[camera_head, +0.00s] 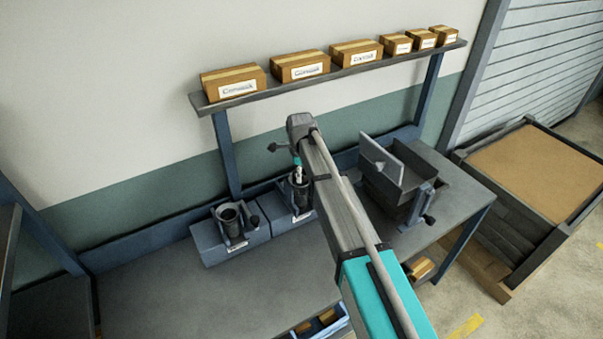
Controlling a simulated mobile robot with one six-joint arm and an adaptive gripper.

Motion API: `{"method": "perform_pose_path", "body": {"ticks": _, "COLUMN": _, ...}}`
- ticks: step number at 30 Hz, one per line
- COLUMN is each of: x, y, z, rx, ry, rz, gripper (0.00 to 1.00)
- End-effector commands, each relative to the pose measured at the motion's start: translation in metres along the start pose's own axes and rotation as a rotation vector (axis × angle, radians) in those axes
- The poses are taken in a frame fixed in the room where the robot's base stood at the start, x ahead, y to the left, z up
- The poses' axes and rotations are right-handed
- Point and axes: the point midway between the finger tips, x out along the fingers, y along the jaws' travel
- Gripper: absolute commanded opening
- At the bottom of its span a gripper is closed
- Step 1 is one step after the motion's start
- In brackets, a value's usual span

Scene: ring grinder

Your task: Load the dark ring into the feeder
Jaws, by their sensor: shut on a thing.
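My gripper (298,175) points down at the right-hand blue station on the bench, partly hidden by my arm. It is shut at a dark round part, the dark ring (300,190), which sits in or just over that station's holder; the contact itself is too small to make out. A grey, open-topped metal unit with a raised plate, seemingly the feeder (408,184), stands on the bench to the right of my arm.
A left blue station (208,243) holds another dark, hollow cylinder (230,217). A shelf (290,88) with several cardboard boxes runs above the bench (170,300). A large bin (530,170) stands to the right. The bench's front left is clear.

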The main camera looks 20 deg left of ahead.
Motion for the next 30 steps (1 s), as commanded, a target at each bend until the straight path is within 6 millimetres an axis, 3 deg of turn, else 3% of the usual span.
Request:
{"method": "perform_pose_path", "body": {"ticks": 16, "x": 0.0023, "y": -0.0001, "z": -0.0003, "rx": 0.0, "ry": 0.0, "rz": 0.0, "gripper": 0.2}}
{"method": "perform_pose_path", "body": {"ticks": 17, "x": 0.0023, "y": -0.0001, "z": -0.0004, "rx": 0.0, "ry": 0.0, "rz": 0.0, "gripper": 0.77}}
{"method": "perform_pose_path", "body": {"ticks": 18, "x": 0.0023, "y": -0.0001, "z": -0.0004, "rx": 0.0, "ry": 0.0, "rz": 0.0, "gripper": 0.84}}
{"method": "perform_pose_path", "body": {"ticks": 21, "x": 0.0023, "y": -0.0001, "z": -0.0004, "rx": 0.001, "ry": 0.0, "rz": 0.0, "gripper": 1.0}}
{"method": "perform_pose_path", "body": {"ticks": 30, "x": 0.0023, "y": -0.0002, "z": -0.0005, "rx": 0.001, "ry": 0.0, "rz": 0.0, "gripper": 1.0}}
